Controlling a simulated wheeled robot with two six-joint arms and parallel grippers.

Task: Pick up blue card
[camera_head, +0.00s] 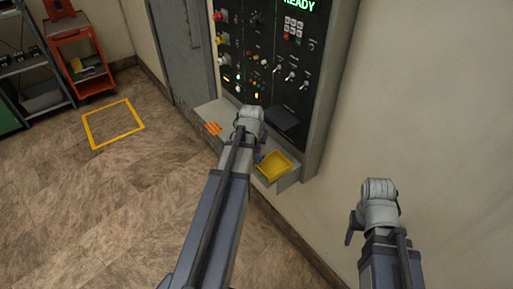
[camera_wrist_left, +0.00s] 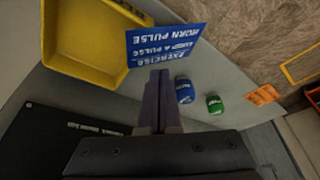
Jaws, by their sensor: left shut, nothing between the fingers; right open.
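The blue card (camera_wrist_left: 165,42) with white lettering lies just beyond the fingertips of my left gripper (camera_wrist_left: 160,75) in the left wrist view, beside the yellow tray. The fingers are shut with nothing between them. The card's lower edge is close to the fingertips; I cannot tell whether they touch it. In the head view my left gripper (camera_head: 256,150) is over the shelf and mostly hidden by its own arm. My right gripper (camera_head: 352,228) is open, away from the shelf at the lower right.
The yellow tray (camera_head: 274,166) sits at the shelf's near end. A blue object (camera_wrist_left: 184,90), a green object (camera_wrist_left: 214,104) and orange pieces (camera_wrist_left: 262,95) are also on the shelf. The control panel (camera_head: 268,50) rises behind it. Floor to the left is open.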

